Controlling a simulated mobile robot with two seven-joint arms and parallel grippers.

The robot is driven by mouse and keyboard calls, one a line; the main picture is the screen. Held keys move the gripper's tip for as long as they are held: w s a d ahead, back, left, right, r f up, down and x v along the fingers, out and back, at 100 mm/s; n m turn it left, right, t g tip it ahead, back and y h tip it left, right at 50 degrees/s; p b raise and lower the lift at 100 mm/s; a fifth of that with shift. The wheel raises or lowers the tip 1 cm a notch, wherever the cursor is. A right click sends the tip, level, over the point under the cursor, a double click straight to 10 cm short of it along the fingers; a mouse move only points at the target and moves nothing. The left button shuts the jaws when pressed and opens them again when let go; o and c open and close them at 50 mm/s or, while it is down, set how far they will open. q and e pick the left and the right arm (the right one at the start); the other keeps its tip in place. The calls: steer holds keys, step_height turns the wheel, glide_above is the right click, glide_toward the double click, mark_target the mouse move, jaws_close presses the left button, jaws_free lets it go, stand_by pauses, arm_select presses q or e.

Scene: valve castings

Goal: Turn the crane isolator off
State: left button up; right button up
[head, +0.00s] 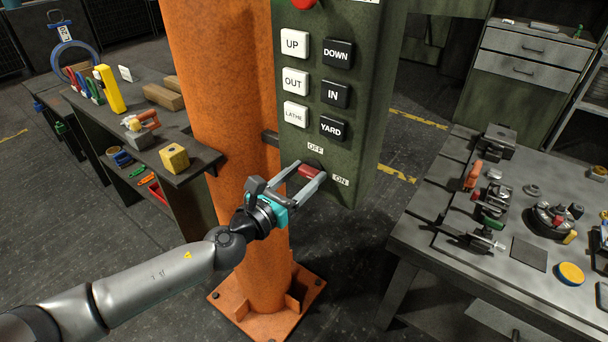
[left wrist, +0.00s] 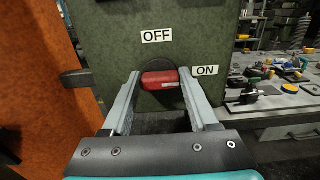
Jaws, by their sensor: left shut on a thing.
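The crane isolator is a red handle (head: 309,171) low on the dark green control box (head: 352,95). My left gripper (head: 310,173) reaches it from the front and is shut on it, one finger at each end. In the left wrist view the red handle (left wrist: 160,79) lies about level on a dark round base, with its right end towards the ON label (left wrist: 206,70). The OFF label (left wrist: 157,35) is above it. The fingers hide the ends of the handle. My right gripper is not in view.
Above the isolator are white and black push buttons, among them the YARD button (head: 332,128). An orange column (head: 222,80) stands beside the box. A shelf bench (head: 190,165) with tools is at left. A grey workbench (head: 420,235) with castings is at right.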

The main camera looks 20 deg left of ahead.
arm_select(q)
steer(key=shift+n, duration=0.3)
steer(key=n, duration=0.3)
steer(key=shift+a+n, duration=0.1)
steer(key=shift+n, duration=0.3)
steer(key=n, duration=0.4)
steer(key=shift+n, duration=0.3)
steer(key=n+p, duration=0.1)
steer(key=n, duration=0.3)
steer(key=shift+a, duration=0.1)
steer(key=shift+f+n+p, duration=0.15)
steer(key=shift+n+p, duration=0.8)
steer(key=shift+n, duration=1.55)
steer(key=o, duration=1.4)
